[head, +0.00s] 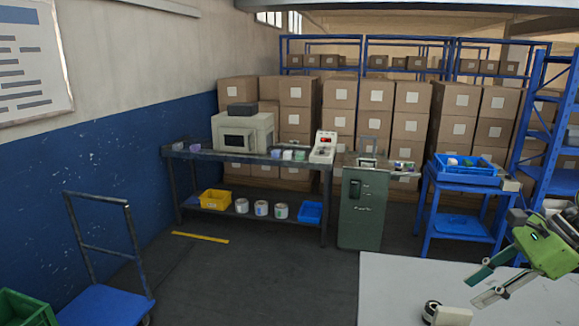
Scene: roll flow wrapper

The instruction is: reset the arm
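My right gripper (474,291) is at the right edge, coming in above a white surface (400,292). Its green body sits behind two flat fingers, which stand apart with a gap between them. Nothing shows between the fingers. The rest of the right arm is mostly cut off by the picture's edge. My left gripper and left arm are not in view.
A small pale object with a dark round part (447,315) shows at the bottom edge, below the gripper. Beyond are a blue table (462,208) with a blue tray (465,178), a green cabinet (361,215), a dark workbench (215,153) and a blue cart (104,305). The middle floor is clear.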

